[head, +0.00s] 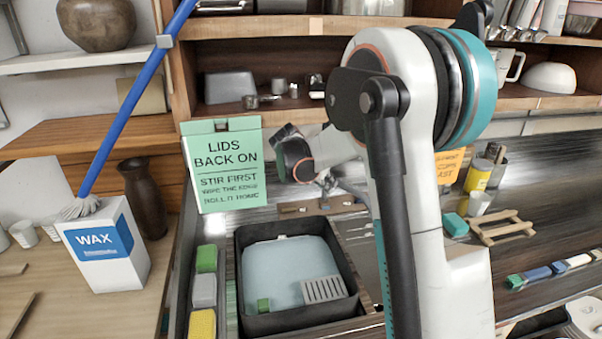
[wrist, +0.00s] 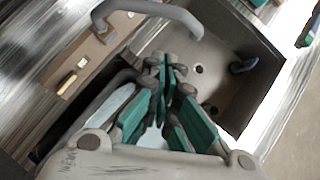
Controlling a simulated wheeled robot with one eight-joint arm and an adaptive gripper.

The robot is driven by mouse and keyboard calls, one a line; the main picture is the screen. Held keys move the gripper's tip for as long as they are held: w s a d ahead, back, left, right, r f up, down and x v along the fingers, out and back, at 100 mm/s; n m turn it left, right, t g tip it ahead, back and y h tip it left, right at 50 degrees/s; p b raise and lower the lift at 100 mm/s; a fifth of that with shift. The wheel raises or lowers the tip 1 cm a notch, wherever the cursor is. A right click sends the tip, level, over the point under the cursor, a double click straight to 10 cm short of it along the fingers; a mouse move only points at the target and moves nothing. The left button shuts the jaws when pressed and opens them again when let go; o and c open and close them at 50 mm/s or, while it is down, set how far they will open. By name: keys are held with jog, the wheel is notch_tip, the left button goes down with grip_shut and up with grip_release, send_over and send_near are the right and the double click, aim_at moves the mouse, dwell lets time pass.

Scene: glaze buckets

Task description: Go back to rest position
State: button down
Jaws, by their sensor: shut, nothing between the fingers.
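My gripper (wrist: 168,72) shows in the wrist view with its teal-padded fingers together at the tips and nothing between them. It hangs over a sink basin (wrist: 245,90) and a faucet (wrist: 160,10), touching neither as far as I can tell. In the head view my white arm with its teal joint band fills the middle and right of centre. The gripper's fingers are hidden there.
A black tub (head: 250,325) with pale blue liquid stands left of my arm, with sponges (head: 203,290) beside it. A green sign (head: 222,165), a WAX box (head: 104,250) and a blue-handled mop (head: 130,105) stand further left. A wooden rack (head: 500,228) lies right.

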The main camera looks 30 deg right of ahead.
jog(key=shift+a+r, duration=0.1)
jog(key=s+a+r+m+t+y+b, duration=0.35)
jog(key=s+a+m, duration=0.65)
jog(key=s+a, duration=0.35)
jog(key=s+a+f+m+t+y+b, duration=0.1)
jog(key=s+a+f+m+y+b, duration=0.1)
jog(key=s+a+m, duration=0.3)
jog(key=s+a+f+m+y+b, duration=0.2)
jog(key=s+a+m, duration=0.4)
jog(key=s, duration=0.6)
notch_tip(320, 180, down, 2)
jog(key=shift+s+a+f+t+b, duration=0.1)
jog(key=shift+s+a+t+b, duration=0.05)
jog(key=shift+s+t+b, duration=0.3)
jog(key=shift+w, duration=0.1)
dwell(0.9)
